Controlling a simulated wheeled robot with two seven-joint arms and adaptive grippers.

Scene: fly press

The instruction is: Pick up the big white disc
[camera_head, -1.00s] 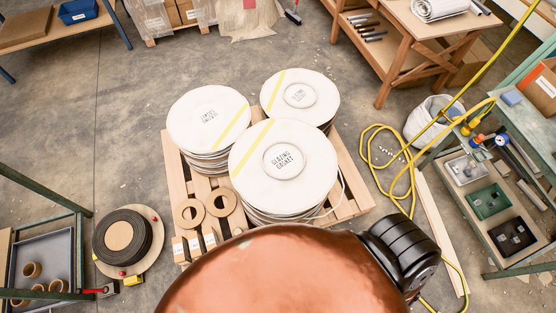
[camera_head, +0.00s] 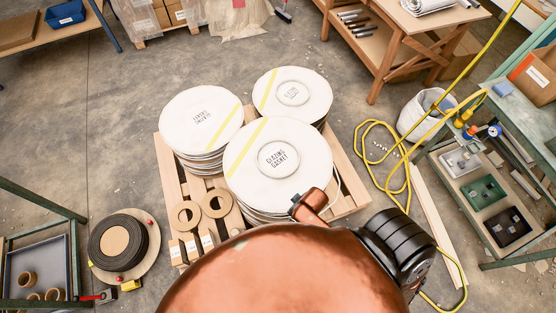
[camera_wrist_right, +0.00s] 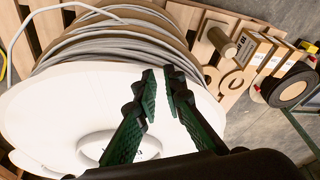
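Three white discs lie face up on a wooden pallet (camera_head: 349,199). The nearest disc (camera_head: 300,158) looks biggest, with a yellow stripe, a raised hub and the print "GLAZING GASKET". The others are at the back left (camera_head: 190,110) and back right (camera_head: 312,85). In the right wrist view a white disc (camera_wrist_right: 45,120) with a round hub fills the left, with grey cord wound beyond its rim. My right gripper (camera_wrist_right: 161,76) is in front of this disc, its green-lined fingers apart with nothing between them. My right gripper's fingers are not visible in the head view. My left gripper is not in view.
Cardboard rings (camera_head: 216,203) lie on the pallet's front left. A black coil (camera_head: 118,246) on a round board is at left. A yellow hose (camera_head: 377,183), a white bucket (camera_head: 424,112) and a green-framed bench (camera_head: 520,110) stand right.

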